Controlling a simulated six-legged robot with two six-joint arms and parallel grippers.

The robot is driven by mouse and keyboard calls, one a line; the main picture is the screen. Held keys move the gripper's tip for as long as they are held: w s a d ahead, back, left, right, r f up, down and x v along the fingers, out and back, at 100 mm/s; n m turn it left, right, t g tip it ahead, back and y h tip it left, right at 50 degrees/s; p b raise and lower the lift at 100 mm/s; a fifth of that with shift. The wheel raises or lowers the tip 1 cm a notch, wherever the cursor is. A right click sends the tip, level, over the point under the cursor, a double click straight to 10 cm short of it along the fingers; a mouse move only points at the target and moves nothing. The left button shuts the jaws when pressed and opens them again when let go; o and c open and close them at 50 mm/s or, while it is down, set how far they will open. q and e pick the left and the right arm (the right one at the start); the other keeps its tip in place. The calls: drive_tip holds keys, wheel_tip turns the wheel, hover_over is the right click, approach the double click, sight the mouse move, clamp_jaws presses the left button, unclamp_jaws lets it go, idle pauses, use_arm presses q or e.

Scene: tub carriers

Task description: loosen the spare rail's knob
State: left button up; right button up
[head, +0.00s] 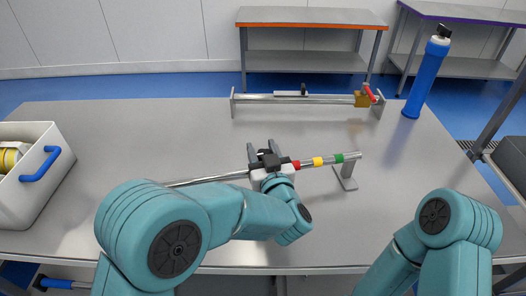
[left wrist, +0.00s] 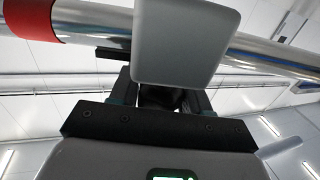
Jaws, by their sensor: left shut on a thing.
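A silvery rail (head: 325,160) with red, yellow and green bands runs across the middle of the table. A pale grey block sits on it left of the red band; the block shows large in the left wrist view (left wrist: 185,40), beside the red band (left wrist: 28,18). My left gripper (head: 262,151) is at this block, its fingers on either side of a dark knob (left wrist: 160,97). It is shut on the knob, which is mostly hidden by the block and fingers. My right arm shows at the lower right, but its gripper is out of view.
A second rail (head: 330,98) with a brass block (head: 362,99) and red handle (head: 370,92) stands at the back. A blue bottle (head: 424,80) stands at the back right. A white tub (head: 45,185) with a blue handle is at the left. The table's right part is clear.

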use_arm(q)
drive_tip(key=shift+r, duration=0.1)
drive_tip(key=o, duration=1)
